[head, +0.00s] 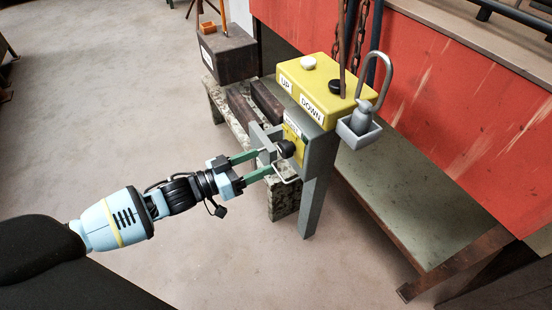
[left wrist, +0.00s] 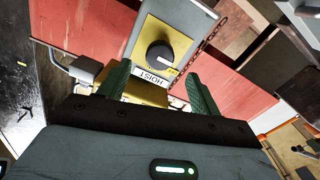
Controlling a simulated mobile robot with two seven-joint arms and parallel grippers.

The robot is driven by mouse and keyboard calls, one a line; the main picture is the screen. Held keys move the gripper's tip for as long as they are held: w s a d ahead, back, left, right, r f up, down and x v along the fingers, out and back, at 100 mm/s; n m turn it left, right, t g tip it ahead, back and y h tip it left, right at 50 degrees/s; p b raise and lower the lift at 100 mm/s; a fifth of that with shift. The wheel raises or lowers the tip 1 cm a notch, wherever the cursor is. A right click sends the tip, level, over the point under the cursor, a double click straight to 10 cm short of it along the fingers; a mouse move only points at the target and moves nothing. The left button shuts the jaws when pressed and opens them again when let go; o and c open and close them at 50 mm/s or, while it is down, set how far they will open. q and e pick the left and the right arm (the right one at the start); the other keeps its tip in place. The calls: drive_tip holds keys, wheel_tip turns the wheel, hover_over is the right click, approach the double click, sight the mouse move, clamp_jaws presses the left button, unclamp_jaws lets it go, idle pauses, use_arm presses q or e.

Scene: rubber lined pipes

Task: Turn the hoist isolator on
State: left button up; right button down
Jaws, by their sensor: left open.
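The hoist isolator is a round black knob (head: 286,148) on a yellow plate (head: 293,137) fixed to a grey post. In the left wrist view the knob (left wrist: 159,55) shows a white pointer mark directed to the right and slightly down. A HOIST label (left wrist: 150,78) reads upside down beneath it there. My left gripper (head: 268,161) is open, its two green fingers directed at the knob. In the left wrist view the left gripper (left wrist: 157,73) has the knob beyond and between its fingertips, with no contact visible. My right gripper is not in view.
A yellow UP/DOWN control box (head: 318,88) with a white and a black button sits above the isolator. A padlock (head: 362,115) stands in a grey holder at its right. A grey-topped bench (head: 420,195) is to the right. Open floor (head: 120,110) lies left.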

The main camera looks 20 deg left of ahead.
sight(281, 152)
use_arm(q)
drive_tip(key=b+x, duration=0.1)
drive_tip(key=x, duration=0.7)
drive_tip(key=shift+r+b, duration=0.1)
drive_tip(key=shift+b, duration=0.2)
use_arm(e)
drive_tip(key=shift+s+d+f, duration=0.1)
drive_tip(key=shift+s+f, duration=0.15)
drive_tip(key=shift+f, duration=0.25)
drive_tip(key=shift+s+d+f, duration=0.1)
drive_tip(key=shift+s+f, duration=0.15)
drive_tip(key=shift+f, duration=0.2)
use_arm(q)
drive_tip(key=c, duration=1)
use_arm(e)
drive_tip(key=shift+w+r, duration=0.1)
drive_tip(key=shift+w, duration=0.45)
